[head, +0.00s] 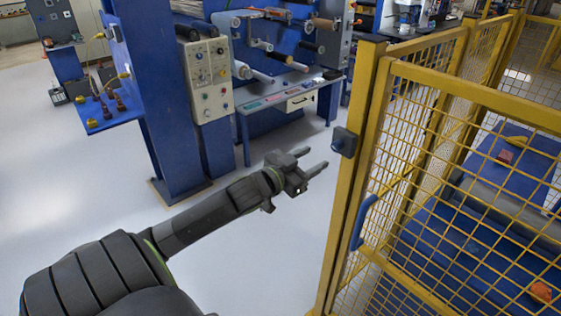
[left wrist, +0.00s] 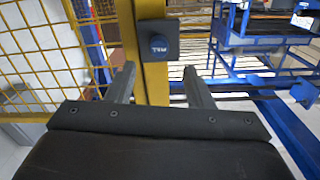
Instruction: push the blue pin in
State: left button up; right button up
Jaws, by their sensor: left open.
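The box (head: 345,141) is fixed to the yellow post of the fence in the head view. My left gripper (head: 317,166) is open and empty, a little left of the post and slightly below the box. In the left wrist view my gripper's two fingers (left wrist: 160,85) stand apart on either side of the yellow post, with the pin above and between their tips. They look apart from the pin. My right gripper is not in view.
The yellow mesh fence (head: 440,130) with a blue handle (head: 362,222) fills the right side. Behind it is a blue surface with orange things. A blue machine with rollers and a control panel (head: 208,78) stands at the back. The pale floor (head: 90,190) is clear at left.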

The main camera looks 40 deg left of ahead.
pick_arm(q)
jog(key=s+p, duration=0.2)
jog(key=s, duration=0.8)
jog(key=shift+a, duration=0.4)
dwell(0.4)
